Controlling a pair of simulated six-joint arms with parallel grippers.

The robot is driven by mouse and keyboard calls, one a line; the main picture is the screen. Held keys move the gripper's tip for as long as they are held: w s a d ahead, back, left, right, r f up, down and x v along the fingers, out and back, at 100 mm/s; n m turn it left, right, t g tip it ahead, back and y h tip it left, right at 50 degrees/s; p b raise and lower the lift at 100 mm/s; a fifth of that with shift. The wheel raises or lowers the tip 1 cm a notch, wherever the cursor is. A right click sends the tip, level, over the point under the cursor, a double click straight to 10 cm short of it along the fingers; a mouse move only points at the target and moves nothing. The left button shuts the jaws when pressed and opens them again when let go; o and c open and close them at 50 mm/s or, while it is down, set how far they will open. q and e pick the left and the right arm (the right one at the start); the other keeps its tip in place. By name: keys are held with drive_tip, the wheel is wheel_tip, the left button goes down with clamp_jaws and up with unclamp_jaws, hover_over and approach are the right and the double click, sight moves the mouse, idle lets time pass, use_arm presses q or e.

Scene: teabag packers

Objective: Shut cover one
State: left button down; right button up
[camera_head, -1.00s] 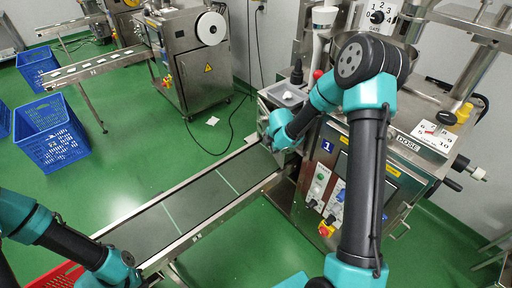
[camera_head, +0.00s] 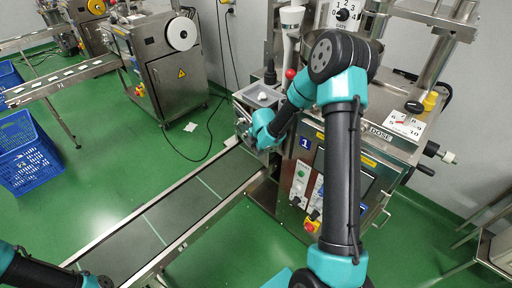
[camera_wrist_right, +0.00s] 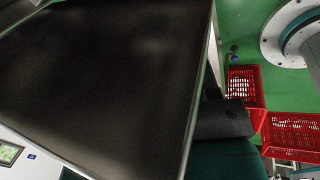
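A blue label marked 1 (camera_head: 305,143) is on the steel dosing machine (camera_head: 284,178) at the right. I cannot clearly make out which panel is cover one; my right arm hides part of the machine front. My right gripper (camera_head: 258,140) is at the machine's left side, by the upper end of the conveyor and below a small grey tray (camera_head: 258,96). Its fingers are too small and covered to tell their state. A dark framed panel (camera_wrist_right: 100,80) fills much of the right wrist view, very near. My left gripper is below the picture's bottom edge.
The conveyor (camera_head: 185,215) runs down to the lower left from the machine. Red crates (camera_wrist_right: 290,133) stand on the floor in the right wrist view. A blue crate (camera_head: 30,165) is at the far left. Green floor is open between the machines.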

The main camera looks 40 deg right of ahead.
drive_tip(key=shift+r, duration=0.2)
drive_tip(key=shift+v, duration=2.15)
drive_tip(key=v, duration=1.2)
drive_tip(key=shift+s+r, duration=0.15)
drive_tip(key=shift+r, duration=0.25)
drive_tip(key=shift+c, duration=0.2)
